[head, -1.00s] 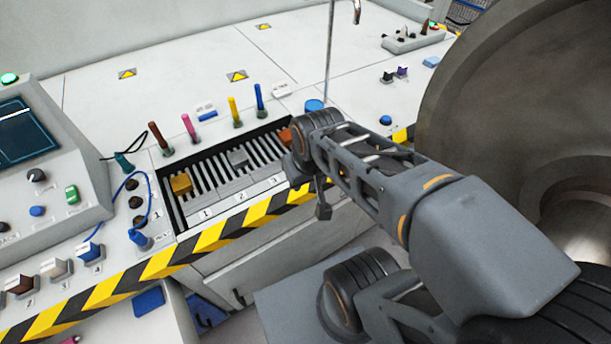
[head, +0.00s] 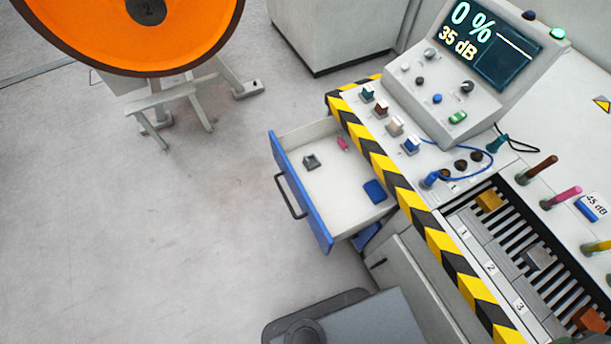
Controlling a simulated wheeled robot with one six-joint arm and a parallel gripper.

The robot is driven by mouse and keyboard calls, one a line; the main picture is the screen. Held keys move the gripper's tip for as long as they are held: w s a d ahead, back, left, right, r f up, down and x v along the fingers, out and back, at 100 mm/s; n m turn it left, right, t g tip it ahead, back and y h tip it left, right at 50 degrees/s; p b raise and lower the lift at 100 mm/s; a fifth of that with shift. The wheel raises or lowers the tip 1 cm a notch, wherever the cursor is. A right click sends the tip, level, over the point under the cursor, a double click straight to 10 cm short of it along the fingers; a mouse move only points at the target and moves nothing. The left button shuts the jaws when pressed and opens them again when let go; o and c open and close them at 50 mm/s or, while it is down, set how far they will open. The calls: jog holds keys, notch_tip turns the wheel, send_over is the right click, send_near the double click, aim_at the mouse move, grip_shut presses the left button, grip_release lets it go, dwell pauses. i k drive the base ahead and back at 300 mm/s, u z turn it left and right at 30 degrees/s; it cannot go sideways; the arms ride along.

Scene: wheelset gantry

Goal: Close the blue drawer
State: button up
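The blue drawer (head: 300,195) stands pulled out from the bench in the head view, left of the striped edge. Its front panel is blue with a dark bar handle (head: 290,196) on the outer side. Inside on the pale floor lie a small grey square part (head: 312,162), a pink piece (head: 342,144) and a blue block (head: 375,191). My gripper is not in the head view now, so its state and its distance from the drawer are hidden.
The bench edge has a yellow-black stripe (head: 395,190). A console with a screen (head: 490,45) and knobs stands on it. An orange wheel (head: 135,30) on a grey stand is at the upper left. The floor (head: 150,230) left of the drawer is clear.

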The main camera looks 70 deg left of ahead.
aim_at(331, 197)
jog(key=u, duration=0.75)
jog(key=k, duration=1)
jog(key=u, duration=1.2)
jog(key=i, duration=0.55)
jog(key=u, duration=1.7)
jog(key=i, duration=0.4)
jog(key=u, duration=0.2)
